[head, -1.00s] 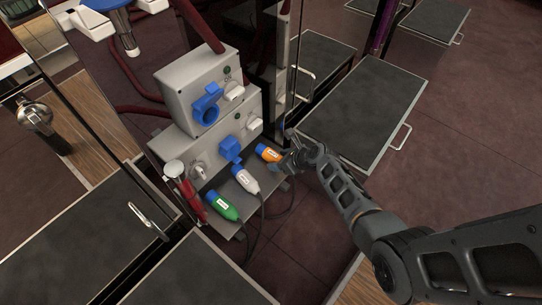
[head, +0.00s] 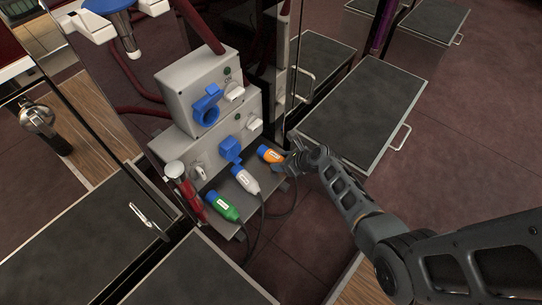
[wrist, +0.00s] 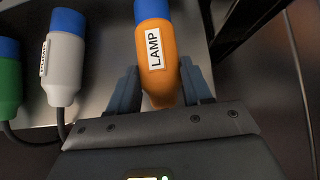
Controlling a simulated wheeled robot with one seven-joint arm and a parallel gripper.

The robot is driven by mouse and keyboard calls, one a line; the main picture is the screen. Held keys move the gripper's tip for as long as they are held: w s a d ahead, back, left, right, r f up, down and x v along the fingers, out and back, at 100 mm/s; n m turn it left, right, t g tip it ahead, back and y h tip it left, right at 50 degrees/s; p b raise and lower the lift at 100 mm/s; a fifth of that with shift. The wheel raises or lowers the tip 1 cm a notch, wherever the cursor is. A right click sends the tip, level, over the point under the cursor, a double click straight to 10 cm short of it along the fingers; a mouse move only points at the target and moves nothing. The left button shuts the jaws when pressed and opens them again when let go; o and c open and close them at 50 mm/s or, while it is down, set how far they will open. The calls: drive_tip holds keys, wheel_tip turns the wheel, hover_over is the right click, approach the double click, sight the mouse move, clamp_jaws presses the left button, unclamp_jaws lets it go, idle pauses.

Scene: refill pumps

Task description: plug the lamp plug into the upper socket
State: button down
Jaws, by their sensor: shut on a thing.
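The lamp plug (head: 270,154) is orange with a blue end and a white label reading LAMP. It also shows in the wrist view (wrist: 158,62), between the two fingers of my gripper (wrist: 160,88). In the head view my gripper (head: 290,160) is at the plug's right end, shut on it. The plug is at the right end of the shelf that holds the other plugs. The upper socket (head: 207,104) is a blue round outlet with its lid raised, on the upper grey box (head: 178,86). The lower box has another blue socket (head: 230,148).
A white plug (head: 245,181) and a green plug (head: 223,206) lie left of the lamp plug, with dark cables hanging down. A red-handled tool (head: 187,193) stands at the left. Dark-topped drawers (head: 362,110) lie behind and right of my arm.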

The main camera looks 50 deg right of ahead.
drive_tip(key=shift+s+d+p, duration=0.1)
drive_tip(key=shift+s+p, duration=0.8)
drive_tip(key=shift+s, duration=1.75)
drive_tip(key=shift+r, duration=0.15)
drive_tip(key=shift+r+p, duration=1.4)
drive_tip(key=shift+p, duration=0.25)
drive_tip(key=shift+r, duration=0.1)
